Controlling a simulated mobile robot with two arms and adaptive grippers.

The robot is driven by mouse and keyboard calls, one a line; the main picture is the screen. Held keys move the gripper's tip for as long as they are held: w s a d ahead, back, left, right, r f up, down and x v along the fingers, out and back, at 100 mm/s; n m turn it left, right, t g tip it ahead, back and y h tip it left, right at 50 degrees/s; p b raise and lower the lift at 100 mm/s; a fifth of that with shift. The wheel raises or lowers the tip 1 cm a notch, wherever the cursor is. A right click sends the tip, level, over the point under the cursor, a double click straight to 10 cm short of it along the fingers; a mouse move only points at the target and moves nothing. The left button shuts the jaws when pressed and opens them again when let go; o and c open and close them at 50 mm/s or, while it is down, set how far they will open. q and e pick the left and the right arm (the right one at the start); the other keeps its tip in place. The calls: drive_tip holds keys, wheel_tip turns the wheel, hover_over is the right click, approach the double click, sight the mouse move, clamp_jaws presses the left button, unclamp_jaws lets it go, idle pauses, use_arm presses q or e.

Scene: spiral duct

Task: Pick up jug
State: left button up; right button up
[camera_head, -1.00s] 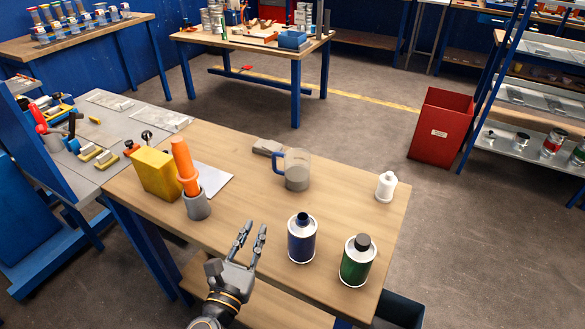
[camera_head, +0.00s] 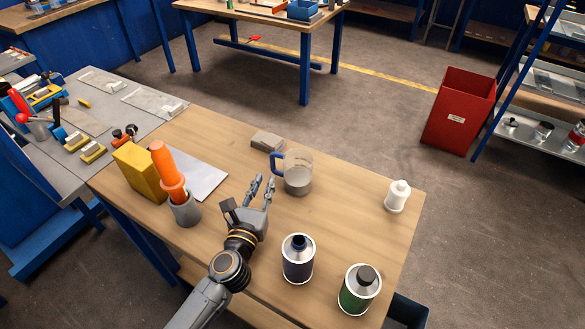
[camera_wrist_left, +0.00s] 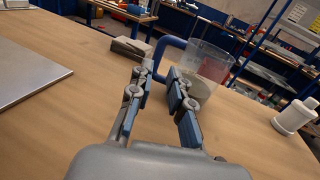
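The jug (camera_head: 298,178) is a clear measuring jug with a blue handle on its left side and grey contents, upright on the wooden table. In the left wrist view the jug (camera_wrist_left: 205,68) stands just ahead of the fingers, with its handle facing left. My left gripper (camera_head: 259,190) is open and empty, short of the jug and a little to its front left. In the wrist view the left gripper (camera_wrist_left: 160,88) has its two fingers apart, pointing toward the handle and jug wall. My right gripper is not in view.
A grey block (camera_head: 267,140) lies behind the handle. A blue can (camera_head: 298,262) and a green can (camera_head: 358,292) stand at the front. A white bottle (camera_head: 397,196) is at right. An orange-handled tool in a grey cup (camera_head: 186,210) and a yellow box (camera_head: 139,172) are at left.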

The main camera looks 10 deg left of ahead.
sight(272, 163)
use_arm(q)
drive_tip(key=w, duration=0.3)
drive_tip(key=shift+d, duration=0.15)
drive_tip(key=shift+w+f, duration=0.1)
drive_tip(key=shift+w, duration=0.45)
drive_tip(key=w, duration=0.4)
drive_tip(key=shift+w+d+f, duration=0.1)
drive_tip(key=shift+w+d, duration=0.1)
drive_tip(key=shift+w, duration=0.2)
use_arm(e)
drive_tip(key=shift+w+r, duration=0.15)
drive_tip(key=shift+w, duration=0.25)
use_arm(q)
clamp_jaws()
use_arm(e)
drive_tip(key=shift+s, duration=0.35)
